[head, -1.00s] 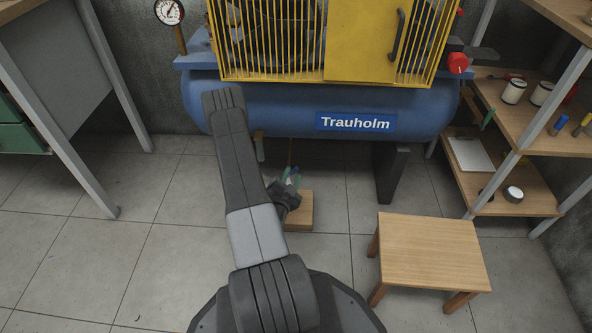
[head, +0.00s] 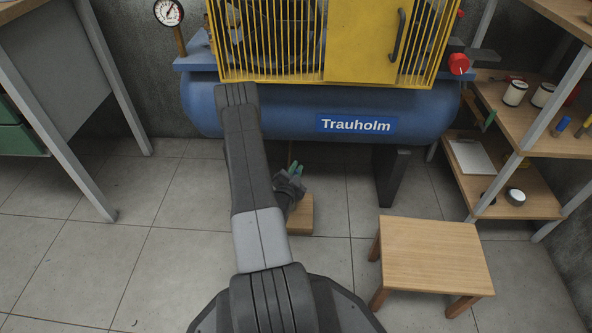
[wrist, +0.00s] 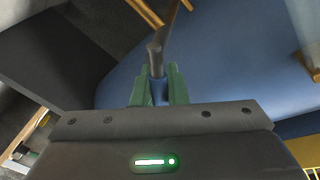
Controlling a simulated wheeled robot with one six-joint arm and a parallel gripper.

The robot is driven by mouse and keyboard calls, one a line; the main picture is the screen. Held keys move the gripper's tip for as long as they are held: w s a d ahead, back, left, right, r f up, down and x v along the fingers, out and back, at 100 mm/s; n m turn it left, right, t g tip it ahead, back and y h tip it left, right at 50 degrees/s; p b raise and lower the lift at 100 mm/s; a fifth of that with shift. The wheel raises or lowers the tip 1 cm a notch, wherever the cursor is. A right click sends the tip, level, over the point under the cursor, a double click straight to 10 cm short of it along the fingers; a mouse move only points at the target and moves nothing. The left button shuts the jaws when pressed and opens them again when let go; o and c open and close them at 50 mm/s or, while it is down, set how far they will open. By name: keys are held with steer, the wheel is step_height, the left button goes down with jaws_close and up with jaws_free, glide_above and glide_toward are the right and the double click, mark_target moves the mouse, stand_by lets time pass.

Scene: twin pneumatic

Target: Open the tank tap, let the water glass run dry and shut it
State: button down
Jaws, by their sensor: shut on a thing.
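The blue tank (head: 270,108) of the compressor spans the head view and also fills much of the wrist view (wrist: 225,60). My gripper (head: 297,168) is under the tank, above a small wooden block. In the wrist view, the green fingers of my gripper (wrist: 158,85) are shut on a small blue piece, apparently the tap handle (wrist: 158,92). A dark stem (wrist: 155,52) rises from it towards a thin brown pipe. A pale, see-through piece with a brassy end (wrist: 314,68) at the right edge may be the water glass; its water level cannot be read.
The wooden block (head: 302,222) stands on the floor under my gripper. A dark tank leg (head: 391,178) is to its right. A wooden stool (head: 432,255) stands at front right, shelves (head: 505,190) beyond it. The floor at left is clear.

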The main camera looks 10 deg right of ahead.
steer(key=shift+f+m, duration=0.1)
steer(key=shift+m, duration=0.2)
steer(key=f+m, duration=0.1)
steer(key=m, duration=0.1)
steer(key=f+m+g+y, duration=0.1)
steer(key=m, duration=0.2)
steer(key=d+f+m+y, duration=0.1)
steer(key=m, duration=0.2)
steer(key=shift+s+d+f, duration=0.1)
steer(key=shift+s, duration=0.1)
stand_by(0.7)
steer(key=c, duration=1.5)
jaws_free()
steer(key=shift+o, duration=0.2)
steer(key=p+v, duration=0.4)
steer(key=v, duration=0.9)
steer(key=shift+s+r, duration=0.3)
